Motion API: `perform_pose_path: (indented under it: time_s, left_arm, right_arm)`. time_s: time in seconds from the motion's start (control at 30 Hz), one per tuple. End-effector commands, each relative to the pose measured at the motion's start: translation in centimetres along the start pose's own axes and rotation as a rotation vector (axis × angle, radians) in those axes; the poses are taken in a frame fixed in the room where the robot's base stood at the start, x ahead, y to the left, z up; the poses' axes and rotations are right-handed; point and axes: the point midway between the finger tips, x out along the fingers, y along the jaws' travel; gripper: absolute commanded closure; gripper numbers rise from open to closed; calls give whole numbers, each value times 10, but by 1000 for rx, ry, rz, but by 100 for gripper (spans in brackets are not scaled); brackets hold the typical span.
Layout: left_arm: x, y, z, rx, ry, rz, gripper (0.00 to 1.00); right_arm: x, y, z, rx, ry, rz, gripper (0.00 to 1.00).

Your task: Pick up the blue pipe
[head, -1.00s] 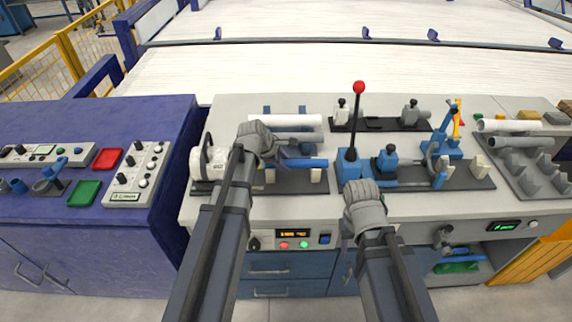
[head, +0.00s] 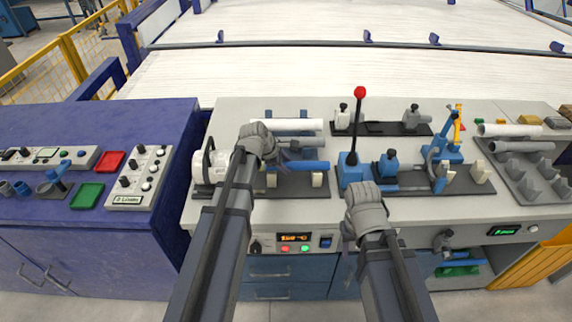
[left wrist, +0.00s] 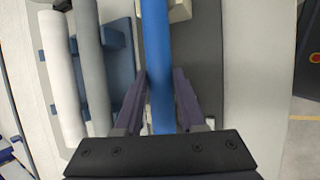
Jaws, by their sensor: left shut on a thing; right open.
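The blue pipe (head: 310,166) lies horizontally over a dark fixture plate on the white worktop, its right end near a pale support block. My left gripper (head: 282,158) is at the pipe's left part and hides that end in the head view. In the left wrist view the blue pipe (left wrist: 157,60) runs between the two purple fingers, which are shut on it. I cannot tell whether the pipe is clear of its supports. My right gripper (head: 350,232) is open and empty near the worktop's front edge, right of the pipe.
A white pipe (head: 297,125) and a grey pipe (left wrist: 91,60) lie behind the blue one. A red-knobbed lever (head: 353,128) stands to the right. More pipes lie on a grey rack (head: 540,188) at far right. A blue-purple bench (head: 150,230) is at left.

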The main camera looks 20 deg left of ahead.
Motion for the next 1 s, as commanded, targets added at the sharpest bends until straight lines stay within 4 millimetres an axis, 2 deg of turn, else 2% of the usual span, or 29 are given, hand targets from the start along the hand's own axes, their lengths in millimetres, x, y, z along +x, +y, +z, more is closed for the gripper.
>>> perform_pose_path:
  time_s: [0.03,0.53,0.67,1.0]
  left_arm:
    - [-9,4,4,0,0,0,100]
    - [-71,32,30,0,0,0,100]
    - [-77,35,32,0,0,0,100]
    - [-76,34,32,0,0,0,100]
  right_arm:
    - [-10,1,1,0,0,0,50]
    - [-83,8,5,0,0,0,50]
    - [-90,9,5,0,0,0,50]
    - [-89,8,5,0,0,0,50]
